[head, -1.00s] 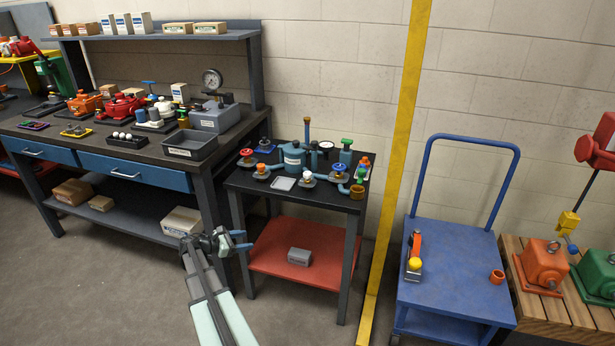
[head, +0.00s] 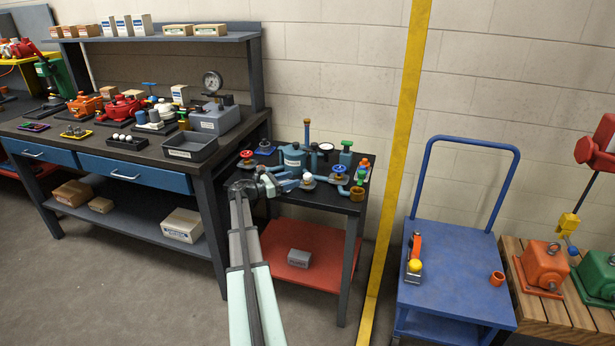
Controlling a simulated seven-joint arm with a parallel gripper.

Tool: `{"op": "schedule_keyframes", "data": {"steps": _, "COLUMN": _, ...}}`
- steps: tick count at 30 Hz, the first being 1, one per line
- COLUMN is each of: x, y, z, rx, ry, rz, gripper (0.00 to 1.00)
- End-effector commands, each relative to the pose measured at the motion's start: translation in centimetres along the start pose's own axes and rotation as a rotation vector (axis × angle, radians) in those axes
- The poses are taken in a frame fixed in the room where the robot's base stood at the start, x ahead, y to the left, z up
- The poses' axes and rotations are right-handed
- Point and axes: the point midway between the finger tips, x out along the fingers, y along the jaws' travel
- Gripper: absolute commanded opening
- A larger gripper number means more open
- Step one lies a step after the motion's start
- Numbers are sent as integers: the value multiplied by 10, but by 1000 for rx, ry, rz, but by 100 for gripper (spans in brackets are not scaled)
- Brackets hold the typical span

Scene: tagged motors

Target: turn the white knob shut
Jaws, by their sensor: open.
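The white knob (head: 308,177) sits on a small valve at the front of the dark-topped table (head: 335,200), right of the table's middle. My gripper (head: 294,181) reaches over the table's front left part from the lower left. Its blue fingers are open and point right, toward the white knob. They appear just left of it; the picture is too small to tell whether they touch it or how high they are. The gripper covers the small grey tray and part of the front left valve.
A brown cup (head: 357,193) stands at the front right corner. The workbench (head: 190,165) is close on the left.

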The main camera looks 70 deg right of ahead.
Motion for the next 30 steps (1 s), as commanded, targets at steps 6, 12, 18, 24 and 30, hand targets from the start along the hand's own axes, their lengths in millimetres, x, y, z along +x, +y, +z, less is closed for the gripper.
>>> {"op": "schedule_keyframes", "data": {"steps": 6, "x": 39, "y": 0, "z": 0, "rx": 1, "ry": 1, "rz": -2, "gripper": 59}}
{"op": "schedule_keyframes", "data": {"steps": 12, "x": 65, "y": 0, "z": 0, "rx": 1, "ry": 1, "rz": -1, "gripper": 59}}
{"op": "schedule_keyframes", "data": {"steps": 18, "x": 76, "y": 0, "z": 0, "rx": 1, "ry": 1, "rz": 0, "gripper": 59}}
{"op": "schedule_keyframes", "data": {"steps": 24, "x": 79, "y": 0, "z": 0, "rx": 1, "ry": 1, "rz": 1, "gripper": 59}}
{"op": "schedule_keyframes", "data": {"steps": 30, "x": 78, "y": 0, "z": 0, "rx": 1, "ry": 1, "rz": 0, "gripper": 53}}
